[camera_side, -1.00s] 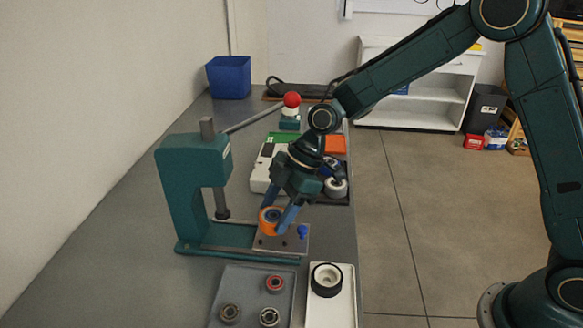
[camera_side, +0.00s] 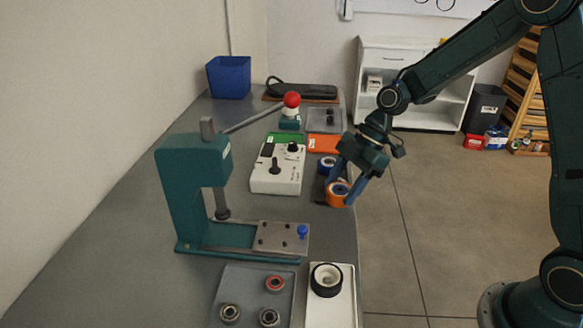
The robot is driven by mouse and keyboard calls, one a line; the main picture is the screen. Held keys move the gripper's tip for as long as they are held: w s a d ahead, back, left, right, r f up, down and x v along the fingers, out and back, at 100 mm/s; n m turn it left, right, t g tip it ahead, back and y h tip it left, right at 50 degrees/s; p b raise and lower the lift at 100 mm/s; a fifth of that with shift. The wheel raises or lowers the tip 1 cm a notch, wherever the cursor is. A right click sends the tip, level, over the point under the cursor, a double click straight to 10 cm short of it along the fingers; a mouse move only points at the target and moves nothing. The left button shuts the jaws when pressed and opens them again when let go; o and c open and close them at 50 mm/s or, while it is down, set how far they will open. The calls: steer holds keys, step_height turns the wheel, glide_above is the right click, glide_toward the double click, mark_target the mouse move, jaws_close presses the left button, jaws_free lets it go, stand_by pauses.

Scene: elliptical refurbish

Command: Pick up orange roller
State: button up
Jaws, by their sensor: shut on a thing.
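The orange roller (camera_side: 337,196), a short orange wheel with a dark blue hub, is between the fingers of my gripper (camera_side: 344,190) near the right edge of the bench. My gripper is shut on it, with one blue finger on each side. I cannot tell whether the roller is clear of the surface below.
A green press (camera_side: 180,190) with a red-knobbed lever stands left; its plate (camera_side: 272,238) carries a blue pin. A white control box (camera_side: 277,170) is left of my gripper. In front are a grey tray (camera_side: 238,290) with bearings and a white tray (camera_side: 335,315) with a black-rimmed wheel.

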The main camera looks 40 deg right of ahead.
steer(key=shift+s+d, duration=0.2)
steer(key=shift+d, duration=0.85)
